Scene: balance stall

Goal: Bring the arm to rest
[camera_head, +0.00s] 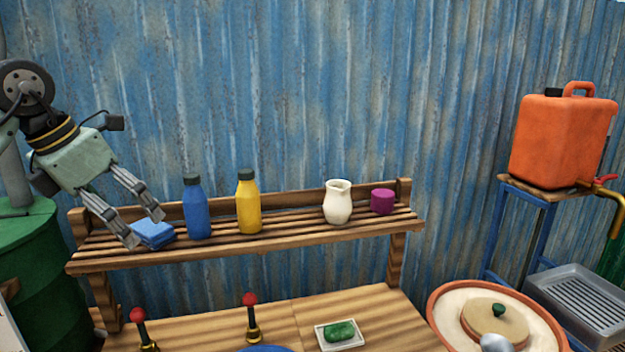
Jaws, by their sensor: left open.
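My left gripper (142,228) comes in from the left and hangs tilted down at the left end of a slatted wooden shelf (290,238). My right gripper is not in view.
The shelf also holds a blue bottle (196,208), a yellow bottle (248,203), a white jug (338,203) and a purple cup (382,201). Below are red-knobbed levers (251,315), green soap (339,332) and a round basin (437,300). An orange canister (560,140) stands right.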

